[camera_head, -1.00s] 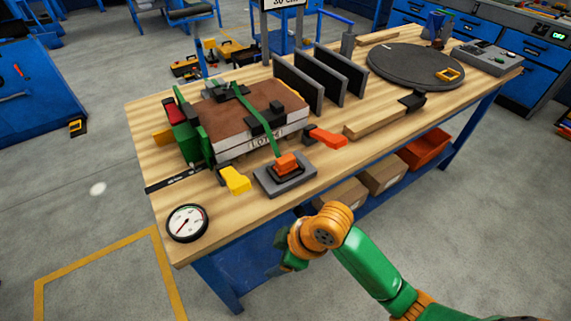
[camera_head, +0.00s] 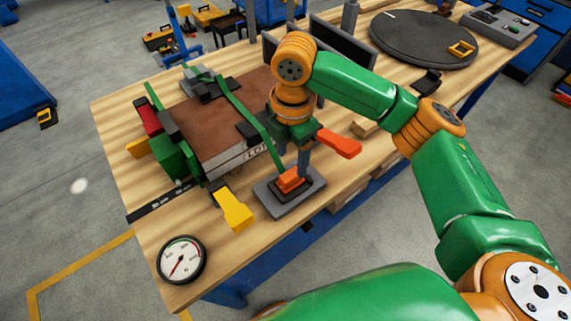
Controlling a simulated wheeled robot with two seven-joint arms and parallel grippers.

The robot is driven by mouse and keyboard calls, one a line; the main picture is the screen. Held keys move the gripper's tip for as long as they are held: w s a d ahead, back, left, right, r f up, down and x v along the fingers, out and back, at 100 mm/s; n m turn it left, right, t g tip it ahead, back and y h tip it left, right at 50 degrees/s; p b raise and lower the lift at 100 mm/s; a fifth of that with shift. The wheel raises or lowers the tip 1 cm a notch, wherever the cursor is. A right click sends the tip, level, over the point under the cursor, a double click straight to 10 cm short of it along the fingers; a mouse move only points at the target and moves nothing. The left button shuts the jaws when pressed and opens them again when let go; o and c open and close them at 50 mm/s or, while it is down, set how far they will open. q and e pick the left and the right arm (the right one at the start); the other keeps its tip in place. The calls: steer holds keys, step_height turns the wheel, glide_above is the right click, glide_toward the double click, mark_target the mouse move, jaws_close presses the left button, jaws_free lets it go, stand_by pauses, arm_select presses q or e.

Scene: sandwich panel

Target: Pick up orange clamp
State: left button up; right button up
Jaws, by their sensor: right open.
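A small orange piece (camera_head: 291,180), which looks like the orange clamp, sits on a dark-topped grey pad (camera_head: 272,204) near the front edge of the workbench. My right gripper (camera_head: 303,172) points down over it. Its fingers are open, close to the orange piece and partly in front of it; I cannot tell whether they touch. A red-orange handled clamp (camera_head: 340,143) lies just right of the gripper, its other end hidden behind my wrist. My left gripper is not in view.
A brown-topped panel stack (camera_head: 208,128) with green straps lies left of my gripper. A yellow-handled clamp (camera_head: 234,209) and a round gauge (camera_head: 181,260) are at the front left. Dark upright plates (camera_head: 337,48) and a round turntable (camera_head: 423,40) stand behind.

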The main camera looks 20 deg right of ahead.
mark_target(291, 174)
steer(key=s+f, duration=0.1)
steer(key=f, duration=0.1)
steer(key=shift+s+a+f+p, duration=0.1)
steer(key=shift+s+f+p, duration=0.2)
steer(key=shift+s, duration=0.1)
steer(key=shift+w+f, duration=0.2)
steer(key=shift+f, duration=0.3)
steer(key=shift+w+f, duration=0.15)
steer(key=shift+f, duration=0.3)
steer(key=shift+w+f, duration=0.15)
steer(key=shift+w, duration=0.1)
steer(key=shift+c, duration=0.4)
steer(key=shift+s+r, duration=0.2)
jaws_close()
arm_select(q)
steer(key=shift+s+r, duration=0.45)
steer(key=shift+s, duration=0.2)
arm_select(e)
steer(key=shift+w, duration=0.1)
